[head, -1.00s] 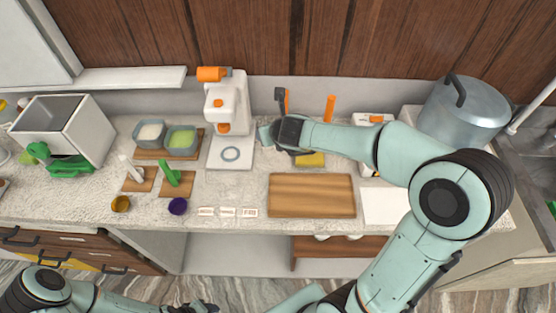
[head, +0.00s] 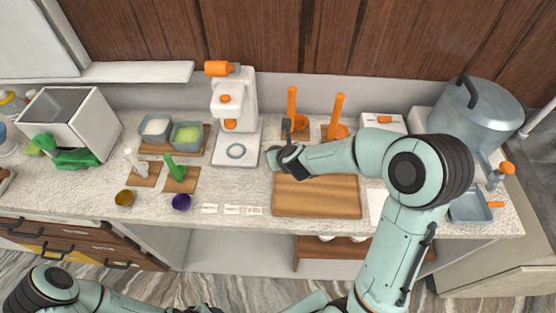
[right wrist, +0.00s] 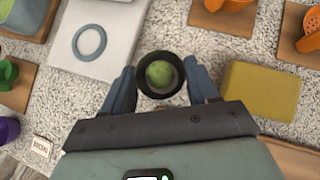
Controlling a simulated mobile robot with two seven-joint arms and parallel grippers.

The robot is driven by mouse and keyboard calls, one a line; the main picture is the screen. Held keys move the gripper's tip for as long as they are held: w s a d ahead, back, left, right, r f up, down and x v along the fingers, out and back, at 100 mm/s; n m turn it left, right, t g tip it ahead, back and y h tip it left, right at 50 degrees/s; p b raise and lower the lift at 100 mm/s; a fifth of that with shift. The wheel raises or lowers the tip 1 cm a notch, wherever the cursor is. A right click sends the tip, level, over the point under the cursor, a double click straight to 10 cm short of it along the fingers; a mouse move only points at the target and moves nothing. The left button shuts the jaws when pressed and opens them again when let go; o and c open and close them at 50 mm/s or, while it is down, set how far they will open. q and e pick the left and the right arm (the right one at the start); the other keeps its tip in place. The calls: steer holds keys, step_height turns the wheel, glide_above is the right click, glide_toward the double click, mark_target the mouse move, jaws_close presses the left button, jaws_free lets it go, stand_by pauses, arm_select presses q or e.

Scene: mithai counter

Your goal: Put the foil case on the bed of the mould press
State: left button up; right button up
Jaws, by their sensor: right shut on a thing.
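The mould press (head: 233,100) is a white machine with orange parts, at the back of the counter. Its flat white bed (head: 222,160) carries a blue-grey ring (head: 236,151), also seen at the upper left in the right wrist view (right wrist: 89,41). My right gripper (right wrist: 160,70) is shut on a dark round cup that looks like the foil case (right wrist: 142,80), with a green ball inside. In the head view, my right gripper (head: 272,158) is just right of the bed, and the case is too small to make out.
A yellow block (right wrist: 262,90) lies right of my right gripper. Orange tools (head: 291,105) stand behind it, and a wooden board (head: 318,198) lies in front. Gold (head: 124,198) and purple (head: 181,202) cups and small labels (head: 232,210) are at the front left.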

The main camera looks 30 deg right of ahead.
steer(key=f+b, duration=0.1)
steer(key=f, duration=0.2)
steer(key=shift+s+f, duration=0.15)
steer(key=shift+s, duration=0.05)
arm_select(q)
steer(key=shift+s+f, duration=0.95)
steer(key=shift+s, duration=0.05)
steer(key=shift+w, duration=0.1)
arm_select(e)
steer(key=shift+w, duration=0.2)
steer(key=shift+f, duration=0.15)
steer(key=o, duration=1.1)
steer(key=shift+s, duration=0.1)
arm_select(q)
steer(key=shift+s+f, duration=0.15)
steer(key=shift+s, duration=0.05)
